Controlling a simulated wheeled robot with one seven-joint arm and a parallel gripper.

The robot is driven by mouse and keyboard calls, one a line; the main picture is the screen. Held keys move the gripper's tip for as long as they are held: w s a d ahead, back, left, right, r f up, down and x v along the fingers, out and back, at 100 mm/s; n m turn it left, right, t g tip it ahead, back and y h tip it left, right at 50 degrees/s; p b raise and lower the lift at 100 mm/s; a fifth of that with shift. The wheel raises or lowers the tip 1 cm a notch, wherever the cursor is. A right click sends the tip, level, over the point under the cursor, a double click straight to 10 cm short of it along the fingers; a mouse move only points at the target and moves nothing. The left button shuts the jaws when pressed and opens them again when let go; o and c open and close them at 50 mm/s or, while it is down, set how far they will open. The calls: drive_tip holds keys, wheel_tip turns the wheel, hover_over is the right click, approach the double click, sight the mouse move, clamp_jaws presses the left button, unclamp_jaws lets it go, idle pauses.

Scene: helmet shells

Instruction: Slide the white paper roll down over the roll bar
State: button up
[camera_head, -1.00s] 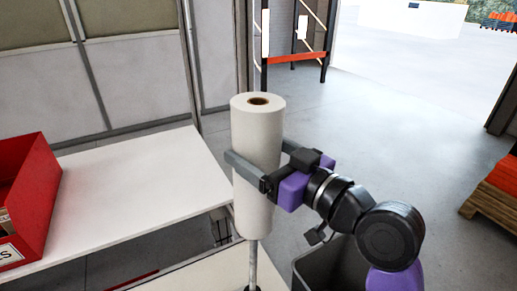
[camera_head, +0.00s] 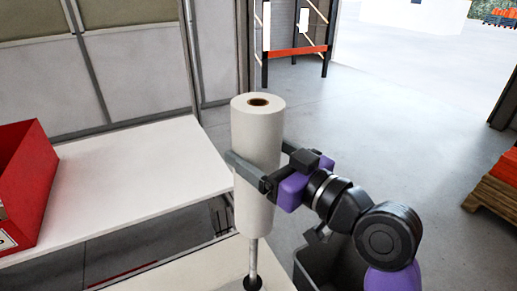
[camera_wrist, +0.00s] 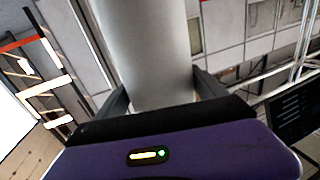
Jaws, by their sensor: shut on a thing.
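The white paper roll (camera_head: 257,130) stands upright in the middle of the head view, with a brown core hole at its top. My gripper (camera_head: 257,170) is shut around the roll's side at mid-height, one finger on each side. The roll bar (camera_head: 253,262) is a thin metal rod below the roll, rising from a dark round base on the white surface. The bar's upper part is hidden, and I cannot tell from here whether it is inside the core or behind the roll. In the wrist view the roll (camera_wrist: 150,50) fills the space between the fingers.
A red box (camera_head: 30,190) sits on a white table (camera_head: 130,180) at the left. A dark grey bin (camera_head: 325,265) stands below my arm. A pallet with orange goods (camera_head: 495,195) is at the right edge. An orange-barred rack (camera_head: 297,50) stands behind. The floor between is clear.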

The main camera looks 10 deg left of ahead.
sight(257, 244)
drive_tip(key=shift+s+a+f+b, duration=0.1)
drive_tip(key=shift+a+f+b, duration=0.05)
drive_tip(key=shift+f+b, duration=4.1)
drive_tip(key=shift+s+a+f+b, duration=0.1)
drive_tip(key=shift+f+b, duration=3.45)
drive_tip(key=shift+f, duration=1.35)
drive_tip(key=shift+s+a+f+b, duration=0.1)
drive_tip(key=shift+a+f+b, duration=0.05)
drive_tip(key=shift+f+b, duration=4.1)
drive_tip(key=shift+f+p, duration=0.3)
drive_tip(key=shift+f, duration=0.05)
drive_tip(key=o, duration=2)
drive_tip(key=shift+f, duration=0.25)
drive_tip(key=shift+v, duration=3.9)
drive_tip(key=shift+r, duration=0.15)
